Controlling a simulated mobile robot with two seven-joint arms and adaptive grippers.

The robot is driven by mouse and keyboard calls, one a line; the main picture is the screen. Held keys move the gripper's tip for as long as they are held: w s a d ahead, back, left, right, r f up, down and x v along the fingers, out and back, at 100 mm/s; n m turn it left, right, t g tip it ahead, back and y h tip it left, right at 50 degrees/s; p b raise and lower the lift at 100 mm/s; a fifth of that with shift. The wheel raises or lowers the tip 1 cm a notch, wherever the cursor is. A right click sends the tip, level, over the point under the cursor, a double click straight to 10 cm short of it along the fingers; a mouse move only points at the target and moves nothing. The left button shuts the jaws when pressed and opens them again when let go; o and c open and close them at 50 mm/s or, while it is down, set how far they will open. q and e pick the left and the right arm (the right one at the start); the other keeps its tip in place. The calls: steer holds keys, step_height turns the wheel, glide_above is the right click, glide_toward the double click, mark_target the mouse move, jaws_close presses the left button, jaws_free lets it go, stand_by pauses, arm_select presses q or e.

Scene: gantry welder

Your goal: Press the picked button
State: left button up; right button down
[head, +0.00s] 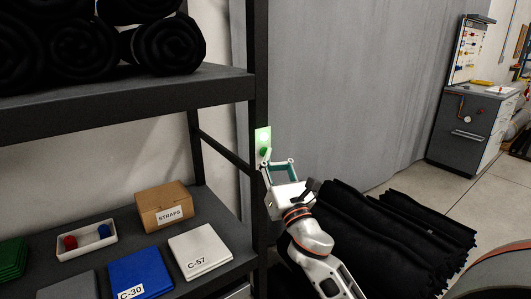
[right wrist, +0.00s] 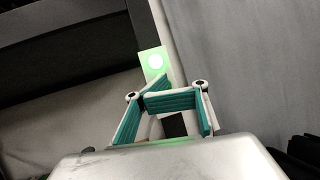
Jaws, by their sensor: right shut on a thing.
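A small control plate (head: 263,134) glows green on the dark shelf post. It also shows in the right wrist view (right wrist: 149,52), with a bright white round lamp (right wrist: 156,62) on it. A darker green button (head: 265,151) sits low on the plate. My right gripper (head: 265,160) is at the button, its fingertips close together and shut on it. In the right wrist view the fingertips (right wrist: 162,82) overlap the plate's lower part and hide the contact. My left gripper is not in view.
The shelf's lower board holds a STRAPS box (head: 165,206), a white tray (head: 83,256), a blue C-30 item (head: 139,272) and a white C-57 item (head: 200,250). Black rolls (head: 170,43) lie above. Folded black sheets (head: 380,235) lie right of my arm. A grey cabinet (head: 468,127) stands behind.

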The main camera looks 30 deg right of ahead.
steer(key=s, duration=0.4)
steer(key=s+p, duration=0.1)
steer(key=s, duration=0.1)
steer(key=shift+d, duration=0.25)
stand_by(0.6)
steer(key=s+a+f+m+g+y, duration=0.3)
steer(key=f+m, duration=0.5)
steer(key=f, duration=0.7)
steer(key=s+a+f+m+g+y, duration=0.1)
steer(key=s+a+f+m+g, duration=0.45)
steer(key=f, duration=0.85)
steer(key=s+a+f+m+g+y, duration=0.1)
steer(key=s+a+f+m, duration=0.3)
steer(key=f, duration=0.5)
steer(key=s+a+f+m+g+y, duration=0.1)
steer(key=s+a+f+m+g, duration=0.2)
steer(key=s+f+m, duration=0.6)
steer(key=shift+a+f+m, duration=0.3)
steer(key=shift+a+m, duration=0.3)
steer(key=shift+m, duration=0.45)
steer(key=shift+s, duration=0.1)
